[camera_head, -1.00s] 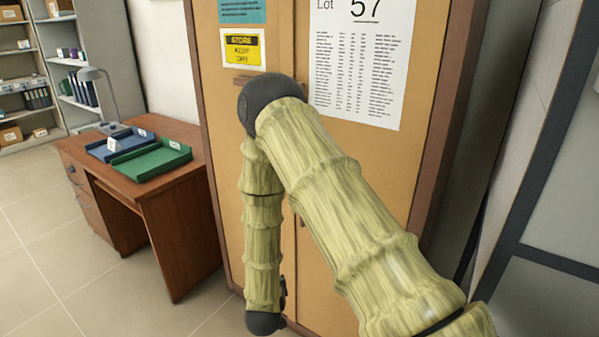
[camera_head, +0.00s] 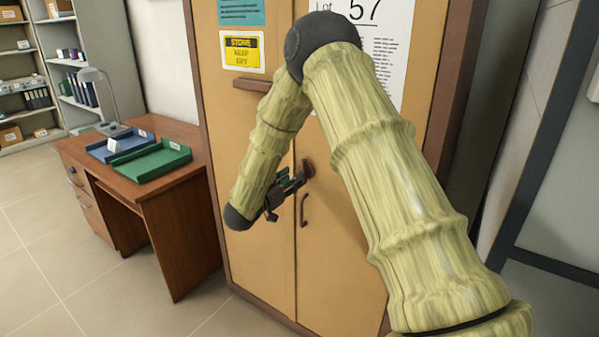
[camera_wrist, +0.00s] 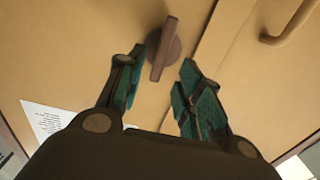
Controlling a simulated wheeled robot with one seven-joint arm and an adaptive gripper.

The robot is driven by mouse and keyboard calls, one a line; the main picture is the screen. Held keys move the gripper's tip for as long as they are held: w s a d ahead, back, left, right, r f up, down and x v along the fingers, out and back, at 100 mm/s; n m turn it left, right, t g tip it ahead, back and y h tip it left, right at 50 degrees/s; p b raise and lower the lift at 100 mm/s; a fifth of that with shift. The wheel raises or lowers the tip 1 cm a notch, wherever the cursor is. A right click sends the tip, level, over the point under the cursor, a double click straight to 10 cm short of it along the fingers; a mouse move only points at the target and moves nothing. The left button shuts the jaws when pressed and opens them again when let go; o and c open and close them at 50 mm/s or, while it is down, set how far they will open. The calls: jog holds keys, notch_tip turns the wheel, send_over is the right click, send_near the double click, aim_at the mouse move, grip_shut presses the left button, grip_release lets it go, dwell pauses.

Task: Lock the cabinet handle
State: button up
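The tan cabinet (camera_head: 265,260) has two doors that are closed, with a seam between them. A round brown lock knob with a raised bar (camera_wrist: 172,38) is on one door near the seam; it also shows in the head view (camera_head: 309,168). A curved brown pull handle (camera_wrist: 290,24) is across the seam in the wrist view and below the knob in the head view (camera_head: 304,210). My gripper (camera_wrist: 163,60) is open, with its teal-padded fingertips on either side of the bar's lower part. I cannot tell whether they touch it.
A brown desk (camera_head: 180,215) with a blue tray (camera_head: 105,150) and a green tray (camera_head: 150,162) stands left of the cabinet. A lamp (camera_head: 100,90) is on the desk. A brown ledge (camera_head: 258,84) projects from the left door. Floor in front of the desk is clear.

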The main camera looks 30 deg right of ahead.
aim_at(304, 172)
jog(key=x, duration=0.5)
jog(key=shift+d+p, duration=0.1)
jog(key=shift+p, duration=0.3)
grip_shut()
